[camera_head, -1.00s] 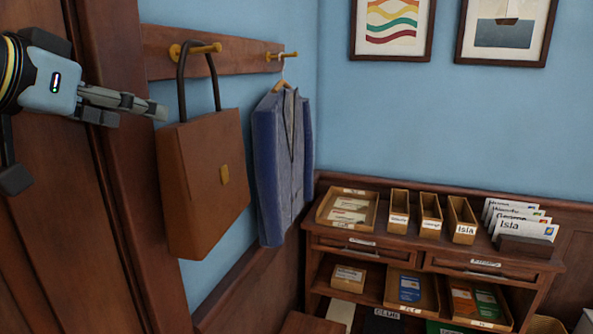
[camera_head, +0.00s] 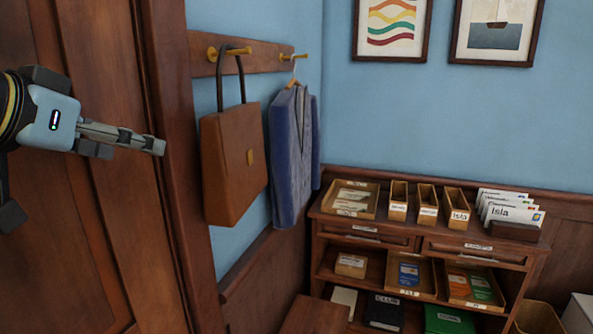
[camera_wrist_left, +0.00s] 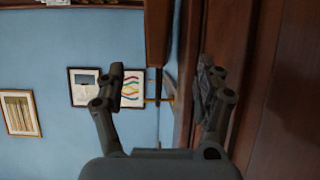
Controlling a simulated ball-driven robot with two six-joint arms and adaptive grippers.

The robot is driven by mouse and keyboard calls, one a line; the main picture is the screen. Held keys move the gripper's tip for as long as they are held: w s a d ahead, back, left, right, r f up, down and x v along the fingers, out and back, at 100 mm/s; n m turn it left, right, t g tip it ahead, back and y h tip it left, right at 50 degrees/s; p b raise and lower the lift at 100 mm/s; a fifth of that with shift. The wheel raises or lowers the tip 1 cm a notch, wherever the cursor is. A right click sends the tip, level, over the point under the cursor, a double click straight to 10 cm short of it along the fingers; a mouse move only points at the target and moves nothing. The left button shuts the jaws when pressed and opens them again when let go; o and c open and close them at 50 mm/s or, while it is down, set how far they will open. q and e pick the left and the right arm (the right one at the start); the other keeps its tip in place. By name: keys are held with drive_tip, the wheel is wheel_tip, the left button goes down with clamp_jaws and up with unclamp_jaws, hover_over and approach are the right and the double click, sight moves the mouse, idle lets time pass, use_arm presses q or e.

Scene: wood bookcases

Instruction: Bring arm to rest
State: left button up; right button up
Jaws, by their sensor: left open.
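My left gripper (camera_head: 155,146) reaches in from the left in the head view, in front of the dark wood door and post. In the left wrist view its two fingers (camera_wrist_left: 162,88) stand apart with nothing between them. A brown bag (camera_head: 233,165) hangs by its dark strap from a peg on the wood rail (camera_head: 262,60), to the right of the gripper and apart from it. A blue jacket (camera_head: 293,150) hangs on a hanger from the other peg. My right gripper is not in view.
A wood cabinet (camera_head: 410,238) stands at the back right, with trays, narrow boxes and name cards (camera_head: 510,208) on top and boxes on its shelves. Framed pictures (camera_head: 391,28) hang on the blue wall. A wood panelled door (camera_head: 95,230) is close behind my left arm.

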use_arm(q)
drive_tip(key=s+a+f+n+g+y, duration=0.1)
drive_tip(key=s+a+f+g+y, duration=0.2)
drive_tip(key=s+f, duration=0.95)
drive_tip(key=s+a+f+n+g+y, duration=0.15)
drive_tip(key=s+f+g, duration=0.35)
drive_tip(key=s+f, duration=0.8)
drive_tip(key=s+a+f+g+b, duration=0.15)
drive_tip(key=f+b, duration=0.55)
drive_tip(key=f, duration=1.3)
drive_tip(key=a+f+b, duration=0.2)
drive_tip(key=f+b, duration=0.4)
drive_tip(key=f, duration=1.4)
drive_tip(key=s+f+b, duration=0.4)
drive_tip(key=s+f, duration=0.2)
drive_tip(key=f, duration=0.3)
drive_tip(key=s+f+g+b, duration=0.1)
drive_tip(key=s+f+b, duration=0.3)
drive_tip(key=f, duration=0.6)
drive_tip(key=s+f+b, duration=0.4)
drive_tip(key=s+f, duration=0.5)
drive_tip(key=shift+a+f+n, duration=0.2)
drive_tip(key=shift+a+n, duration=0.15)
drive_tip(key=shift+a, duration=0.05)
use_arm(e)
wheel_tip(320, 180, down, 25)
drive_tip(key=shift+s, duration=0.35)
